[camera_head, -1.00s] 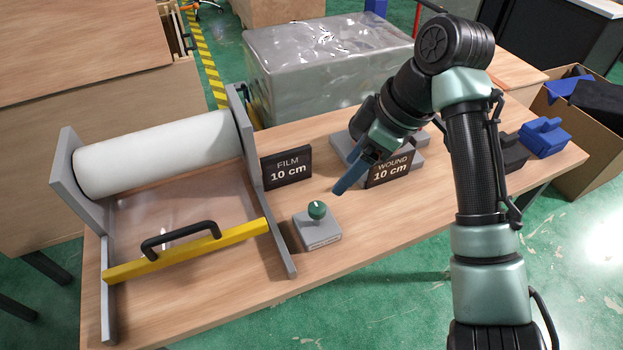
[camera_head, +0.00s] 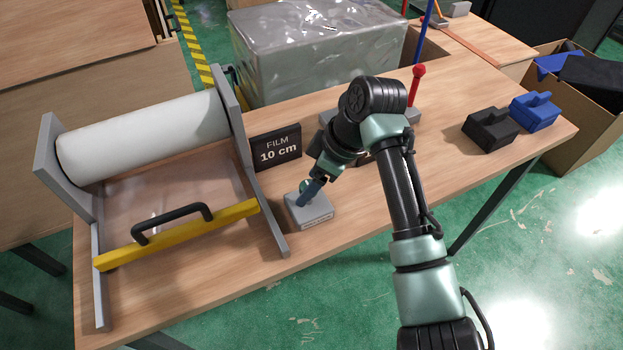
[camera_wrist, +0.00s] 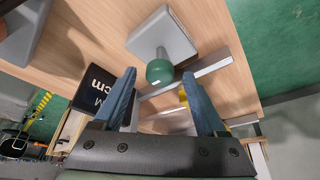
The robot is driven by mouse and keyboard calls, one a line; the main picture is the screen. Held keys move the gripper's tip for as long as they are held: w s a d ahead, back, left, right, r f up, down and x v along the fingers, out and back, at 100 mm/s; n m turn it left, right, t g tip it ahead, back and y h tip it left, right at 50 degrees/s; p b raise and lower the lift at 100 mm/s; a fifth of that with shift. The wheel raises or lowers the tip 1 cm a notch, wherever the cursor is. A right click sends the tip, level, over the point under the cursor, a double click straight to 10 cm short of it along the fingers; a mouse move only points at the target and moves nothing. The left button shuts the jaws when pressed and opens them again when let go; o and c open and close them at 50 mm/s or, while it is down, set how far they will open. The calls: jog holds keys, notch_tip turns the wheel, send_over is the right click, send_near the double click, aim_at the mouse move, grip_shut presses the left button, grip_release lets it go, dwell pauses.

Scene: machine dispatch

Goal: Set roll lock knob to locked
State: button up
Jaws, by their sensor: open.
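The roll lock knob is a small green knob on a grey block. In the head view the knob (camera_head: 305,186) is mostly hidden behind my gripper (camera_head: 309,192); its grey base (camera_head: 318,210) sits on the table right of the film roll frame. In the wrist view the green knob (camera_wrist: 159,71) stands on its grey base (camera_wrist: 162,35), with a pale mark on it. My gripper (camera_wrist: 160,92) is open, its two blue fingers apart, with the knob just beyond and between the fingertips. I cannot tell whether either finger touches it.
The grey roll frame (camera_head: 265,215) holds a white roll (camera_head: 145,137) and a yellow bar (camera_head: 180,235) with a black handle. A FILM 10 cm sign (camera_head: 276,147) stands behind the knob. A red-tipped lever (camera_head: 417,80), a black block (camera_head: 490,129) and a blue block (camera_head: 534,111) are farther right.

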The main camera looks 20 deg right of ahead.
grip_shut()
dwell(0.4)
jog(key=shift+a+m+p, duration=0.1)
jog(key=shift+m+p, duration=0.2)
jog(key=shift+p, duration=0.1)
jog(key=m+p, duration=0.2)
jog(key=m+h+p, duration=0.1)
jog(key=p, duration=0.1)
jog(key=shift+s+a+r+t, duration=0.1)
jog(key=shift+r+t, duration=0.15)
jog(key=shift+t, duration=0.15)
jog(key=m+h+p, duration=0.1)
jog(key=m+p, duration=0.1)
jog(key=m, duration=0.1)
jog(key=m+h+p, duration=0.1)
jog(key=m+p, duration=0.1)
jog(key=p, duration=0.1)
jog(key=shift+a+m+t+p, duration=0.15)
jog(key=shift+m+t+p, duration=0.15)
jog(key=shift+m, duration=0.1)
jog(key=m+h+p, duration=0.2)
jog(key=m, duration=0.2)
jog(key=shift+a+f+p, duration=0.1)
jog(key=shift+p, duration=0.3)
jog(key=shift+f+m+g+h+p, duration=0.1)
jog(key=shift+m+g+h+p, duration=0.4)
jog(key=shift+m, duration=1.7)
